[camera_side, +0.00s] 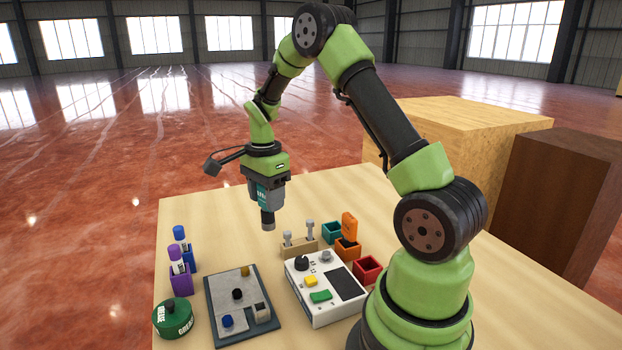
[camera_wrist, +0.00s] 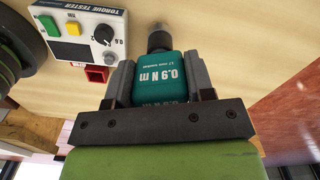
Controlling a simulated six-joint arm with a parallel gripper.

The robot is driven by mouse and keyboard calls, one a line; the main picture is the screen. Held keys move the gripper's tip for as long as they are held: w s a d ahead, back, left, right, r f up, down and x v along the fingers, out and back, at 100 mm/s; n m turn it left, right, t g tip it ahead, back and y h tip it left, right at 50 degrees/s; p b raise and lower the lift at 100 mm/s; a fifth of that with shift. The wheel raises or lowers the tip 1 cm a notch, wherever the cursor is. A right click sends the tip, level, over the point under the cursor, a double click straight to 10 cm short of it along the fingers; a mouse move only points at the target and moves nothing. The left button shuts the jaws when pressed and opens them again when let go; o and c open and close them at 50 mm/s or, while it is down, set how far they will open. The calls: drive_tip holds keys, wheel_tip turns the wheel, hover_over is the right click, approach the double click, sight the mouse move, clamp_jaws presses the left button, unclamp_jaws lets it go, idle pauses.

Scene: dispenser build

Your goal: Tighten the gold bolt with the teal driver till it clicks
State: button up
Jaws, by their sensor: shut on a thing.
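My gripper (camera_side: 268,190) is shut on the teal driver (camera_side: 262,197) and holds it in the air above the table, nose down. In the wrist view the teal driver (camera_wrist: 160,85) sits between the two fingers of my gripper (camera_wrist: 161,72) and bears the print "0.9 N m". Its dark nose (camera_side: 267,219) points at no bolt and touches nothing. The gold bolt (camera_side: 245,270) stands at the back right of a grey plate (camera_side: 220,292) on a dark base, below and left of the driver. The wrist view does not show the bolt.
A black bolt (camera_side: 237,294) and a blue bolt (camera_side: 227,320) share the plate. The torque tester (camera_side: 325,289) stands right of it. Behind are a bit rack (camera_side: 299,247), an empty teal holder (camera_side: 332,232), an orange driver (camera_side: 349,227) and a red holder (camera_side: 367,269). A grease tin (camera_side: 172,318) is left.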

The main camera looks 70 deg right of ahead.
drive_tip(key=shift+n, duration=0.9)
drive_tip(key=shift+w+a+f, duration=0.35)
drive_tip(key=shift+a+f, duration=0.55)
drive_tip(key=shift+a, duration=0.25)
drive_tip(key=shift+w+a+f, duration=0.4)
drive_tip(key=shift+a+f, duration=0.55)
drive_tip(key=shift+a, duration=0.25)
drive_tip(key=shift+w+a+f, duration=0.35)
drive_tip(key=shift+a+f, duration=0.55)
drive_tip(key=shift+a, duration=0.25)
drive_tip(key=shift+f, duration=0.85)
drive_tip(key=m, duration=0.6)
drive_tip(key=shift+m, duration=0.5)
